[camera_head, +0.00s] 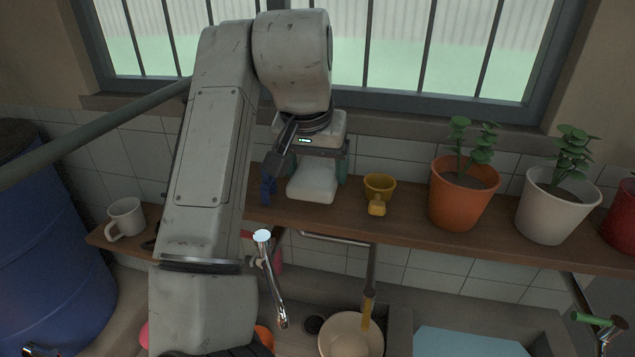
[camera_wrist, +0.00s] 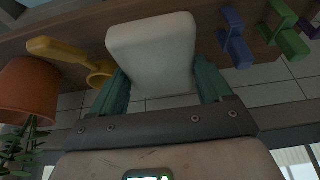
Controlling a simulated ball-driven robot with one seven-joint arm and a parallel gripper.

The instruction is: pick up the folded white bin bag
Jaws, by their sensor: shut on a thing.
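The folded white bin bag (camera_head: 313,182) is a pale rounded block over the wooden shelf, below the window. My gripper (camera_head: 318,163) reaches down from above and is shut on it, one finger on each side. In the wrist view the bin bag (camera_wrist: 152,48) sits between the two green fingers of my gripper (camera_wrist: 160,82). Its upper part is hidden by my gripper in the head view. I cannot tell whether its underside touches the shelf.
On the shelf (camera_head: 405,222), a yellow scoop-like cup (camera_head: 380,188) stands close right of the bag, and a blue peg-like thing (camera_head: 267,190) close left. Further right are an orange plant pot (camera_head: 461,200) and a white one (camera_head: 550,215). A mug (camera_head: 126,217) stands far left. A tap (camera_head: 270,275) rises in front.

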